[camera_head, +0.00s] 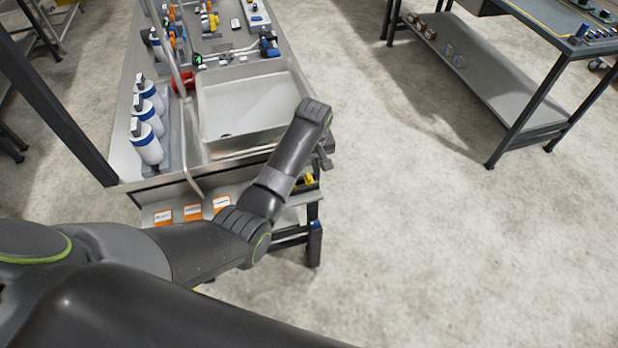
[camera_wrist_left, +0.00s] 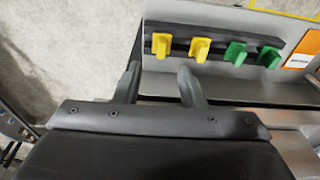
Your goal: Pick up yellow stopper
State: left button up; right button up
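In the left wrist view, two yellow stoppers, one at the left end (camera_wrist_left: 161,45) and one beside it (camera_wrist_left: 200,48), sit on a black rail (camera_wrist_left: 218,47). My left gripper (camera_wrist_left: 158,72) is open, with its two fingers apart and nothing seen between them. Its fingertips are just short of the rail, roughly in line with the left yellow stopper; I cannot tell the exact gap. In the head view my left gripper (camera_head: 324,161) is mostly hidden by its arm, and a yellow stopper (camera_head: 309,179) shows just below it. My right gripper is not in view.
Two green stoppers (camera_wrist_left: 252,55) share the rail on the right. Orange-and-white labels (camera_head: 192,212) lie along the bench's front ledge. A metal basin (camera_head: 245,105) and several white-and-blue bottles (camera_head: 147,142) stand behind. Open floor (camera_head: 430,220) lies to the right.

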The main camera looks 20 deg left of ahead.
aim_at(309, 175)
pick_arm(q)
jog(key=f, duration=0.3)
jog(key=shift+s+f+p, duration=0.2)
jog(key=shift+p, duration=0.2)
jog(key=shift+w+f, duration=0.15)
jog(key=shift+f, duration=0.55)
grip_shut()
